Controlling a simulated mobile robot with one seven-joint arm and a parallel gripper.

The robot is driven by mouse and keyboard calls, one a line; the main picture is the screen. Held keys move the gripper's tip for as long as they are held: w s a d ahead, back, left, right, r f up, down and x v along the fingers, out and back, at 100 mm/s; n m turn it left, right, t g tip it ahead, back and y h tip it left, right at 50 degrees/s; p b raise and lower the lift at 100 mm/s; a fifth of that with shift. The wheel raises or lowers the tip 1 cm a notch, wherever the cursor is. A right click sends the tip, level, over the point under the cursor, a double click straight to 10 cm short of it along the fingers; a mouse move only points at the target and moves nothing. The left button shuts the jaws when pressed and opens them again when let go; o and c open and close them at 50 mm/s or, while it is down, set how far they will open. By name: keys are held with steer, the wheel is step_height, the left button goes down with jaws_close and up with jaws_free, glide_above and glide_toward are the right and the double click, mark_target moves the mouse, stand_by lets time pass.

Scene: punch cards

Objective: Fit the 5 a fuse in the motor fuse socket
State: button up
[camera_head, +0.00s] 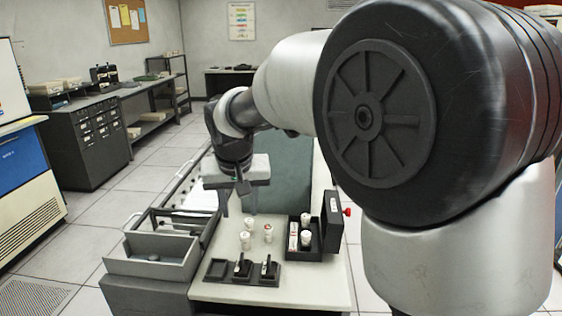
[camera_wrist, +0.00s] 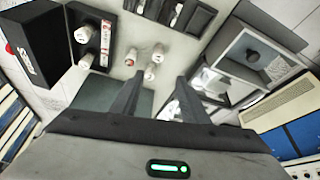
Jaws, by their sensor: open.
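Three loose white fuses stand on the pale table top: a back one (camera_head: 249,223), a front one (camera_head: 245,241) and a right one (camera_head: 268,233). They also show in the wrist view, at the left (camera_wrist: 130,57), upper right (camera_wrist: 158,50) and lower right (camera_wrist: 150,72). Their ratings are too small to read. A black open box (camera_head: 318,250) to their right holds white capped pieces (camera_head: 306,238) and a labelled strip (camera_head: 293,236). I cannot tell which place is the motor fuse socket. My gripper (camera_head: 235,203) is open and empty, above and behind the fuses; its fingers (camera_wrist: 160,78) point towards them.
A dark tray (camera_head: 218,270) with upright black pieces lies at the table's front. A grey open bin (camera_head: 150,262) stands at the left edge. The box's raised black lid (camera_head: 332,218) has a red knob (camera_head: 347,212) beside it. Bare table lies around the loose fuses.

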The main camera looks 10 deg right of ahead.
steer(key=w+d+p, duration=0.2)
steer(key=w+d, duration=0.1)
steer(key=w, duration=1.1)
step_height(320, 180, down, 11)
steer(key=shift+w+f, duration=0.15)
steer(key=v, duration=1.8)
steer(key=s+d+r+p, duration=0.2)
steer(key=s+d+r, duration=0.2)
steer(key=s, duration=0.5)
steer(key=s+d+r+p, duration=0.3)
steer(key=s+d+r, duration=0.1)
steer(key=s, duration=0.5)
steer(key=shift+s+r+t, duration=0.2)
steer(key=shift+r+t, duration=0.1)
steer(key=shift+r, duration=0.6)
steer(key=shift+c, duration=0.2)
